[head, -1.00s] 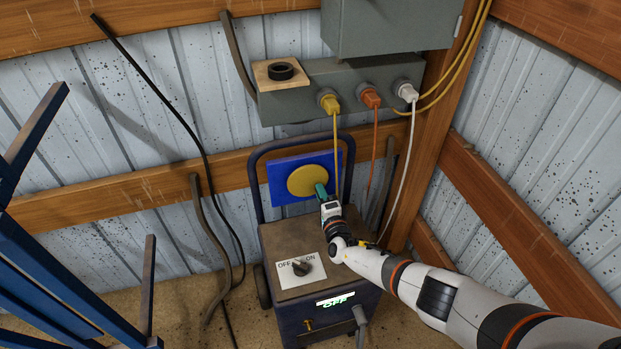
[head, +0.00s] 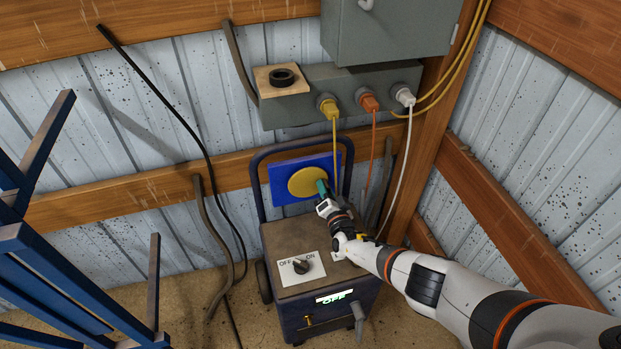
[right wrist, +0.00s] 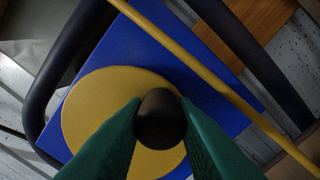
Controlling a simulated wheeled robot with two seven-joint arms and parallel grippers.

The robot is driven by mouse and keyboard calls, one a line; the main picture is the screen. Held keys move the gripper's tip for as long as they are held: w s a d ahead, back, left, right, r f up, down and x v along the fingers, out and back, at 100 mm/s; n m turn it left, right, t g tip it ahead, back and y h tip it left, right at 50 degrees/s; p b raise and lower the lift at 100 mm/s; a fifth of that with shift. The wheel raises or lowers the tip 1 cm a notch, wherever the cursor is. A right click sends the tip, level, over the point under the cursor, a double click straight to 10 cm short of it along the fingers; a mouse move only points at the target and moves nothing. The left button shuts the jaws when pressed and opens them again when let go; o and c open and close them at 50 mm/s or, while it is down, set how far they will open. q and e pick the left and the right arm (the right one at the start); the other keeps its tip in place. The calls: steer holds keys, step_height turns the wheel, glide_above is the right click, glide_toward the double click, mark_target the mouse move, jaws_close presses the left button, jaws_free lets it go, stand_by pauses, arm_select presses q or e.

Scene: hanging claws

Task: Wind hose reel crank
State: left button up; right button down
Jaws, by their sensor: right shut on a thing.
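The reel's round yellow disc (head: 306,183) is mounted on a blue board (head: 281,188) above the back of a dark cart (head: 290,240). My right gripper (head: 321,187) reaches the disc's right edge from the lower right. In the right wrist view, its green fingers (right wrist: 160,125) are shut on a dark rounded crank knob (right wrist: 160,112) in front of the yellow disc (right wrist: 85,110). The knob's base is hidden behind the knob and fingers. My left gripper is not in view.
Orange (head: 371,150) and white (head: 398,165) cables hang further right. The cart's bar handle (head: 258,165) frames the board. A blue frame (head: 40,255) stands left.

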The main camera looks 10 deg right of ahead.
steer(key=shift+w+a+r, duration=0.1)
steer(key=shift+a+r, duration=0.2)
steer(key=shift+a, duration=0.05)
steer(key=shift+r+n+p, duration=0.55)
steer(key=shift+n+p, duration=0.2)
steer(key=shift+n, duration=0.35)
steer(key=shift+a+r+n+p, duration=0.15)
steer(key=shift+n+p, duration=0.1)
steer(key=shift+n, duration=0.3)
steer(key=shift+d+r+n+p, duration=0.1)
steer(key=shift+n+p, duration=0.1)
steer(key=shift+n, duration=0.65)
